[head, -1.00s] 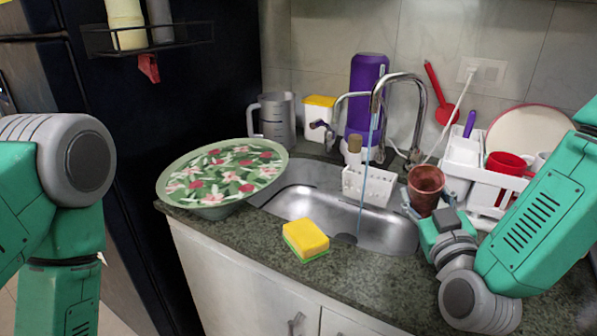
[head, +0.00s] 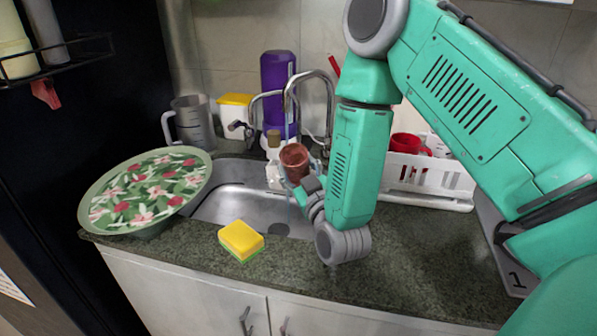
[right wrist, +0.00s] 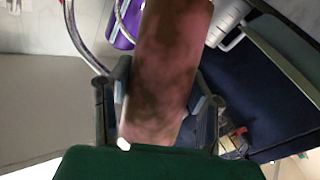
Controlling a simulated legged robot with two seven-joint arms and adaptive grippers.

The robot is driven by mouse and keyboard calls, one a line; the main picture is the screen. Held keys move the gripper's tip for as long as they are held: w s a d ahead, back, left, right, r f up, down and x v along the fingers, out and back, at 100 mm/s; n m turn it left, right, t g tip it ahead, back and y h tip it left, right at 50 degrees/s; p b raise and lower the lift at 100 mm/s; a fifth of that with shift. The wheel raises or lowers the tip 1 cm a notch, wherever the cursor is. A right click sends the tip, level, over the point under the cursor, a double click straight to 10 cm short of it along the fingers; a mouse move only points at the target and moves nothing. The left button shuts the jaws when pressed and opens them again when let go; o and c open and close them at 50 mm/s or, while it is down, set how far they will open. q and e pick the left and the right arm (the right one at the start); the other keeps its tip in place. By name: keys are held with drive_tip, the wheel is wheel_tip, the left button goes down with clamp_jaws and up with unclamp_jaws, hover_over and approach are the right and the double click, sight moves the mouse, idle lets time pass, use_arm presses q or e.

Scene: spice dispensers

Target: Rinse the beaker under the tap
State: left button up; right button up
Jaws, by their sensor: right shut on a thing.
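The beaker, a reddish-brown cup (head: 294,163), is held roughly upright over the sink (head: 240,190). My right gripper (head: 303,180) is shut on it from the front right. In the right wrist view the beaker (right wrist: 168,65) fills the space between the fingers of the gripper (right wrist: 161,100). The chrome tap (head: 331,90) arches above the beaker. A thin bluish water stream (head: 287,120) falls from its spout toward the beaker; I cannot tell whether it goes inside or passes beside it. My left gripper is out of view.
A yellow sponge (head: 241,239) lies on the counter's front edge. A floral bowl (head: 85,212) is left of the sink. A measuring jug (head: 194,122), a yellow-lidded box (head: 232,118) and a purple bottle (head: 278,75) stand behind. A white dish rack (head: 455,180) is right.

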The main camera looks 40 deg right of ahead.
drive_tip(key=shift+w+d+f, duration=0.1)
drive_tip(key=shift+w+d, duration=0.2)
drive_tip(key=shift+w, duration=0.15)
use_arm(q)
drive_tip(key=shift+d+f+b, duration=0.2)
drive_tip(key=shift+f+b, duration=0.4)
drive_tip(key=shift+b, duration=0.05)
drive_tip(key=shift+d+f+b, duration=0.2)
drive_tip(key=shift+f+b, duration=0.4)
use_arm(e)
drive_tip(key=w+d+f, duration=0.2)
drive_tip(key=w+d, duration=0.3)
drive_tip(key=w, duration=0.3)
drive_tip(key=shift+w+d, duration=0.15)
drive_tip(key=shift+d, duration=0.1)
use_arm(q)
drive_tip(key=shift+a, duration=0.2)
use_arm(e)
drive_tip(key=shift+a, duration=0.25)
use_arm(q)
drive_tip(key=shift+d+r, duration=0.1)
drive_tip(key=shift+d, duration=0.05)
use_arm(e)
drive_tip(key=shift+s+d, duration=0.3)
drive_tip(key=shift+d, duration=0.4)
drive_tip(key=shift+a, duration=0.15)
